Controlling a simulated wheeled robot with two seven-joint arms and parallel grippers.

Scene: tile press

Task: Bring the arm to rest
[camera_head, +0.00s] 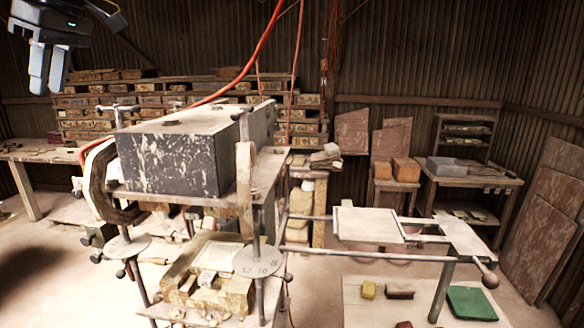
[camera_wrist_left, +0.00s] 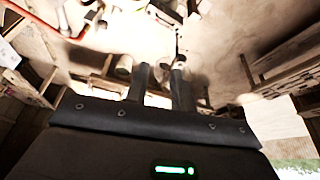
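My left gripper (camera_head: 47,85) hangs in the upper left of the head view, its two grey fingers pointing down. It is well clear of the tile press (camera_head: 170,155) and holds nothing. In the left wrist view the two fingers (camera_wrist_left: 161,72) stand apart with an empty gap between them. The press is a dark, paint-flecked block on a metal frame, left of centre. A pale tile (camera_head: 217,256) lies low in it. My right gripper is in neither view.
A wooden workbench (camera_head: 45,154) stands at the left, below my left gripper. Shelves of bricks (camera_head: 150,98) line the back wall. A metal side frame (camera_head: 368,224) reaches right from the press. An orange hose (camera_head: 262,45) hangs above it. Air around the gripper looks free.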

